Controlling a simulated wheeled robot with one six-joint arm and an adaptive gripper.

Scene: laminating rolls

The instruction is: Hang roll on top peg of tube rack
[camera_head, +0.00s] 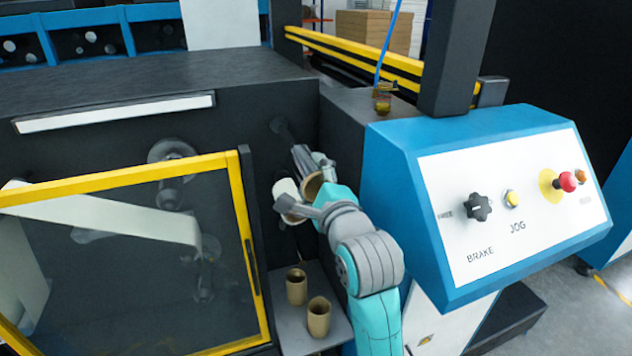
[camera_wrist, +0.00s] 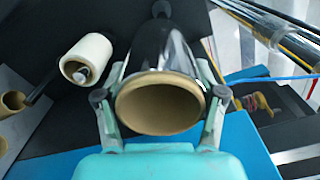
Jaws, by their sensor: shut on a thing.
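My gripper (camera_wrist: 161,85) is shut around the sides of a shiny, dark reflective roll (camera_wrist: 158,52) with a brown cardboard core. The core's open end faces the wrist camera. In the head view the roll's brown end (camera_head: 313,185) shows between the fingers of my gripper (camera_head: 318,178). The top peg (camera_head: 279,126) sticks out of the dark machine wall, up and left of the held roll. In the wrist view a dark round peg base (camera_wrist: 161,8) lies beyond the roll's far end, roughly in line with it. I cannot tell whether the peg enters the core.
A white roll (camera_wrist: 86,56) hangs on a lower peg, close left of my gripper. Two brown cardboard tubes (camera_head: 296,287) (camera_head: 318,318) stand on a grey shelf below. The yellow-framed guard (camera_head: 240,215) is left; the blue control box (camera_head: 395,190) is close right.

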